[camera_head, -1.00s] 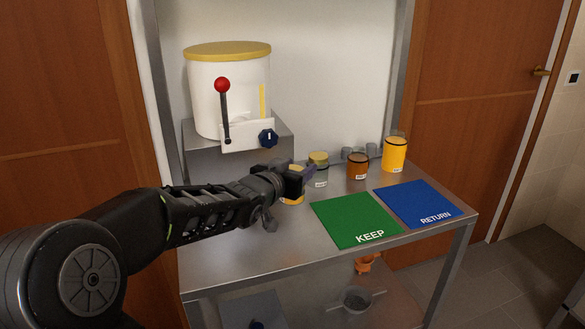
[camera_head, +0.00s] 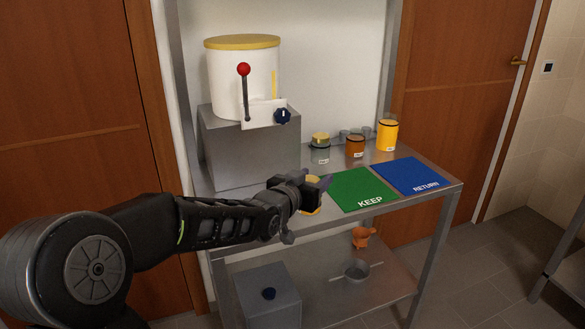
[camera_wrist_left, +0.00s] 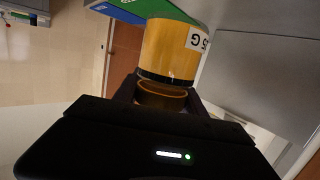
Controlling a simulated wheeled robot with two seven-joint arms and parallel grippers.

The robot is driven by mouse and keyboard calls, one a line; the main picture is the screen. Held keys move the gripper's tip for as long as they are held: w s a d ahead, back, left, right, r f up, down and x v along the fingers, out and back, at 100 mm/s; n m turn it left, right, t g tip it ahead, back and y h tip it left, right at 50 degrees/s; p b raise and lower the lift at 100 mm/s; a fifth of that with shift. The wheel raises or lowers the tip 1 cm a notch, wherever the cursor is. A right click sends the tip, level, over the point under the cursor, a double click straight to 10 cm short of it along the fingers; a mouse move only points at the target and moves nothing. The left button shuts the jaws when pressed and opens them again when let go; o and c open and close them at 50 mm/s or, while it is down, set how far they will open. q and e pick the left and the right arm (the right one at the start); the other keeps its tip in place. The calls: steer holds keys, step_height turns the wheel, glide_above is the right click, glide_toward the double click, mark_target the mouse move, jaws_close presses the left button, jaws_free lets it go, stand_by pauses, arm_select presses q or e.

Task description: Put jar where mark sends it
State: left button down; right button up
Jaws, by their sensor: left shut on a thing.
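My left gripper (camera_head: 312,188) is shut on an amber-yellow jar (camera_head: 313,208), just left of the green KEEP mat (camera_head: 350,181). The gripper hides much of the jar in the head view. The blue RETURN mat (camera_head: 408,172) lies right of the green one. Both mats are bare. Whether the jar touches the table is unclear. My right gripper is not in view.
Behind the mats stand a yellow-lidded glass jar (camera_head: 320,146), a brown jar (camera_head: 355,148) and a tall yellow jar (camera_head: 387,135). A white tank (camera_head: 228,85) with a red-knobbed lever stands back left on a grey block (camera_head: 250,150). The lower shelf holds an orange funnel (camera_head: 362,238) and a strainer (camera_head: 356,271).

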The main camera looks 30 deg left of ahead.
arm_select(q)
steer(key=s+d+f+m+h, duration=0.1)
steer(key=d+f, duration=1.6)
steer(key=shift+d+f+h, duration=0.3)
steer(key=shift+f, duration=0.05)
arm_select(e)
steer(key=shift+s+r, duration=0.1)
arm_select(q)
steer(key=shift+s, duration=0.1)
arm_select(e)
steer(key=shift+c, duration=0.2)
